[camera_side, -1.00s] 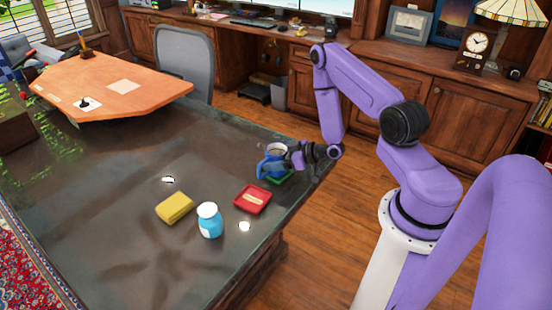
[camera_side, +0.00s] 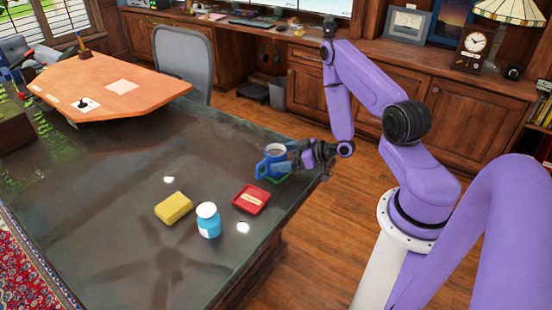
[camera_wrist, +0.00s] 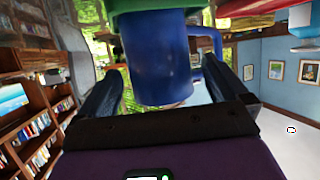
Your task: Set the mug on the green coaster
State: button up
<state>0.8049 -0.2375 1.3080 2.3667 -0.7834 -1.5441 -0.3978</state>
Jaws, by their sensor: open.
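The blue mug (camera_side: 273,160) stands upright on the green coaster (camera_side: 284,179) near the right edge of the dark table. My gripper (camera_side: 289,157) is open, just to the right of the mug at its height. In the wrist view, which looks upside down, the mug (camera_wrist: 158,62) sits between my two spread fingers, with gaps beside it. The green coaster (camera_wrist: 155,22) shows at the top against the mug's base. Most of the coaster is hidden by the mug and gripper in the side view.
The table's right edge is close to the coaster.

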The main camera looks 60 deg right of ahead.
jog(key=v, duration=0.8)
jog(key=shift+s, duration=0.3)
jog(key=shift+d+r, duration=0.1)
jog(key=w+a+r+n+g+h, duration=0.1)
jog(key=a+r+n+g, duration=0.3)
jog(key=a, duration=0.4)
jog(key=w+a+r+n+g, duration=0.2)
jog(key=a+r+n+g, duration=0.2)
jog(key=a, duration=0.4)
jog(key=s+a+r+g+h, duration=0.1)
jog(key=s+r, duration=0.2)
jog(key=s, duration=0.4)
jog(key=s+a+r+g, duration=0.2)
jog(key=s+r, duration=0.2)
jog(key=s, duration=0.2)
jog(key=s+a+r+n+g+h, duration=0.1)
jog(key=s+a+r, duration=0.1)
jog(key=s+r, duration=0.2)
jog(key=s, duration=0.3)
jog(key=shift+s+g+h, duration=0.3)
